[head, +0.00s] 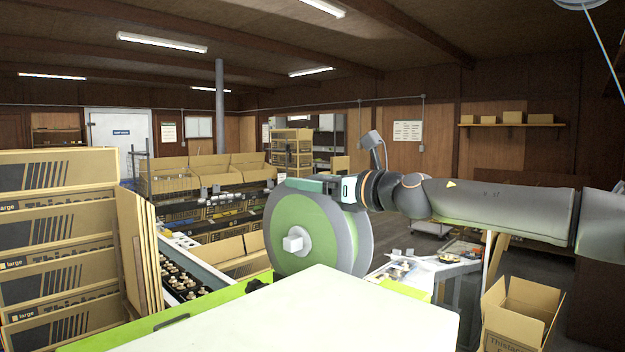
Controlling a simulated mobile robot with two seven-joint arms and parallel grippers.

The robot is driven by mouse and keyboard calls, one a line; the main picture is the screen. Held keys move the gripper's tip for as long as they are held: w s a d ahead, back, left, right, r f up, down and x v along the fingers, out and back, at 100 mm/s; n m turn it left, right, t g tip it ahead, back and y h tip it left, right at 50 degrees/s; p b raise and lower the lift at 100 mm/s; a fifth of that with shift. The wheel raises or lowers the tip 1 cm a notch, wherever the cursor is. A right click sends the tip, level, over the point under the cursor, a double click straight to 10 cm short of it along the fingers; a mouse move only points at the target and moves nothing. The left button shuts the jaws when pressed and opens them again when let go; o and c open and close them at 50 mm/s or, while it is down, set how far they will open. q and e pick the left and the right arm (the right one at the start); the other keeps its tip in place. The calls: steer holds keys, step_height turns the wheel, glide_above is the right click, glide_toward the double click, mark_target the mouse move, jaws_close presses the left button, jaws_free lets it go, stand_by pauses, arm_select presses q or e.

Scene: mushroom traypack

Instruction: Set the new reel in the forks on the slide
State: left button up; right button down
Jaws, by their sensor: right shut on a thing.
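The reel (300,222), a large green disc with a grey rim and a pale square hub stub, stands upright near the middle of the head view. My right gripper (308,185) is at the reel's upper edge, with its arm coming in from the right. It is shut on the reel and its fingertips are partly hidden. The reel's lower edge passes behind a white-topped machine cover. I cannot make out the forks or the slide. My left gripper is not in view.
The white machine cover (290,318) with green edges fills the front. A conveyor with mushroom trays (182,280) runs at the left, beside stacked cartons (50,232). An open carton (520,315) stands at the lower right.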

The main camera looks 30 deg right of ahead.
mark_target(367, 250)
steer(key=shift+f+b, duration=2.1)
steer(key=shift+f, duration=1.45)
steer(key=shift+f+b, duration=1.35)
steer(key=shift+b, duration=0.45)
steer(key=shift+f+b, duration=0.2)
steer(key=shift+b, duration=0.25)
steer(key=shift+c, duration=0.2)
jaws_free()
steer(key=shift+o, duration=0.2)
steer(key=shift+f, duration=0.25)
steer(key=v, duration=0.5)
steer(key=b+v, duration=0.1)
steer(key=v, duration=0.5)
steer(key=shift+r, duration=0.25)
steer(key=shift+v, duration=0.85)
steer(key=shift+f, duration=0.1)
